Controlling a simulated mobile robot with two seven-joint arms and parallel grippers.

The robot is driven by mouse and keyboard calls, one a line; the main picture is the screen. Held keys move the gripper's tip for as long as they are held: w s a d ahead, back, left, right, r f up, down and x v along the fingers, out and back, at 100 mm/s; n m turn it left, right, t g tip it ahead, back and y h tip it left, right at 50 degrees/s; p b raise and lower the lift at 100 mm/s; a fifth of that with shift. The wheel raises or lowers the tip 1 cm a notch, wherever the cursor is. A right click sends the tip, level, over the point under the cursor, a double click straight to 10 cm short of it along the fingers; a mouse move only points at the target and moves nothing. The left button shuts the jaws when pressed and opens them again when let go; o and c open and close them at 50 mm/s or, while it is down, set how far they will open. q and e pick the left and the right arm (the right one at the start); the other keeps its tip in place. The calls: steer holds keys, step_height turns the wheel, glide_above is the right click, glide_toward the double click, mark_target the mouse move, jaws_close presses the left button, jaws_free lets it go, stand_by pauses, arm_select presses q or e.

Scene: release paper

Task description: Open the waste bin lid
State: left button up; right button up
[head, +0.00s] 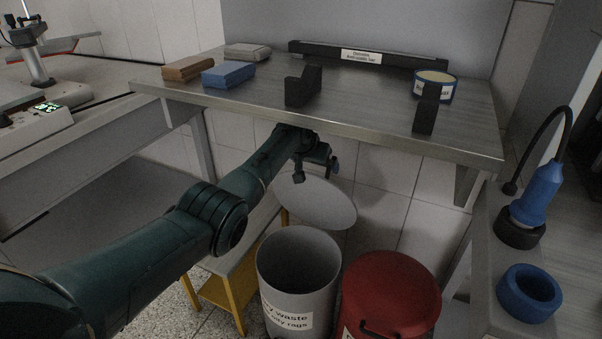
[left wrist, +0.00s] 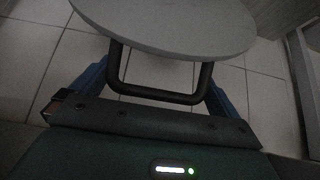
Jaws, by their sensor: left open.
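The grey waste bin (head: 297,270) stands on the floor under the shelf. It has a white label that reads in part "waste" and "rags". Its mouth is uncovered and its inside shows. Its round grey lid (head: 318,204) is raised and tilted behind the mouth. My left gripper (head: 316,171) is at the lid's upper edge, below the shelf. In the left wrist view, the lid (left wrist: 170,28) is ahead of the gripper, and its black bar handle (left wrist: 158,95) lies between the open blue fingers. Contact with the handle is unclear. My right gripper is out of view.
A red bin (head: 391,290) with its lid down stands close beside the grey bin. The metal shelf (head: 375,118) overhangs the arm. A yellow-legged stool (head: 222,292) stands left of the grey bin. A blue tool (head: 538,195) and blue ring (head: 529,292) are at right.

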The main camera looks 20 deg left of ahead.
arm_select(q)
steer(key=shift+p+v, duration=0.9)
steer(key=shift+v, duration=0.2)
steer(key=s+p, duration=0.4)
steer(key=s, duration=0.8)
steer(key=shift+s+a, duration=0.15)
steer(key=shift+a, duration=0.35)
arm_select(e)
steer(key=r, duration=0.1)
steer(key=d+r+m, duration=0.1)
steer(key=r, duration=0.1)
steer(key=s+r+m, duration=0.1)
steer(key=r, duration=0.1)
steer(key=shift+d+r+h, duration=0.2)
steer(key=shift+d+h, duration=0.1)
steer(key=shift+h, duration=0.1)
